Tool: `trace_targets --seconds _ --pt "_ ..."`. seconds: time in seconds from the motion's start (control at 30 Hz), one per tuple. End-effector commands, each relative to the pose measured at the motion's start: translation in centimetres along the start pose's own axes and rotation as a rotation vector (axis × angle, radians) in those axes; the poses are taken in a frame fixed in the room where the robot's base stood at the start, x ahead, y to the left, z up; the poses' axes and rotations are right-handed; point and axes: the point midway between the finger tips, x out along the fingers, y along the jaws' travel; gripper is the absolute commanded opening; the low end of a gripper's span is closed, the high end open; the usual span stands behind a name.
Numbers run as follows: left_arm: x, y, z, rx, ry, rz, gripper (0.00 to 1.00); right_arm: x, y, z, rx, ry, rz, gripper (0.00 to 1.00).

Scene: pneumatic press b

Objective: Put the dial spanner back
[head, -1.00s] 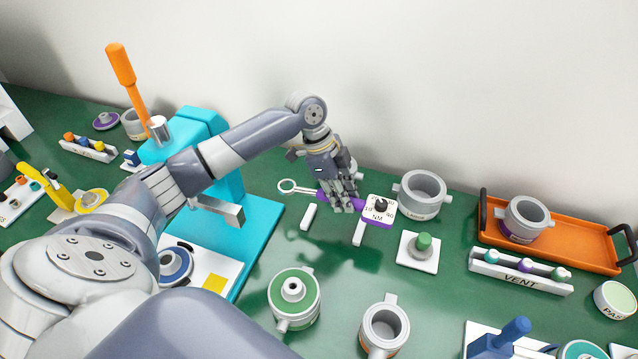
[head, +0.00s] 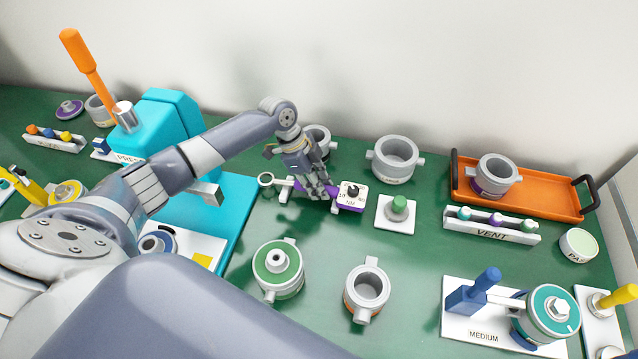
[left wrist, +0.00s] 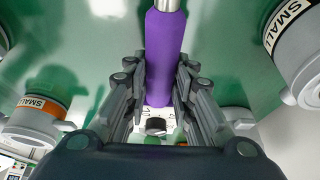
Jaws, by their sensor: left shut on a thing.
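My left gripper (head: 318,190) is shut around the purple handle, which also shows between the fingers in the left wrist view (left wrist: 165,60). Two short white rest bars stand on the green bench, the left one (head: 285,189) and the right one (head: 334,207). The spanner lies across them in the head view. I cannot tell whether it touches them. My right gripper is not in view.
A turquoise press (head: 165,115) stands to the left. A green-topped pot (head: 278,265) and an open pot (head: 367,290) stand in front. An orange tray (head: 540,197) is at right.

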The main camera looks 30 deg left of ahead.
Motion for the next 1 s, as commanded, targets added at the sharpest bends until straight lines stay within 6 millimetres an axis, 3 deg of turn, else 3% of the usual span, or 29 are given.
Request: trace_targets --seconds 0.03,0.07,0.13,0.17,0.63,1.0 --pt "0.2 -0.1 0.0 0.000 0.002 -0.002 0.00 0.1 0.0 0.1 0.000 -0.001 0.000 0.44" --pt "0.2 0.0 0.1 0.000 0.000 0.000 0.26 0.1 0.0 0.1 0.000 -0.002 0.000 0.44" --pt "0.1 0.0 0.1 0.000 0.000 0.000 0.41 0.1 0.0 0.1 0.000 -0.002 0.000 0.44" --pt "0.1 0.0 0.1 0.000 0.000 0.000 0.43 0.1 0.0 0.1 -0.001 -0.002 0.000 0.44" --pt "0.0 -0.1 0.0 0.001 0.000 -0.002 0.43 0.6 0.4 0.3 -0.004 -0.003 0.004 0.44" --pt "-5.5 -0.4 -0.1 -0.003 0.000 -0.002 0.43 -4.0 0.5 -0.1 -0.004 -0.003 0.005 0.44"
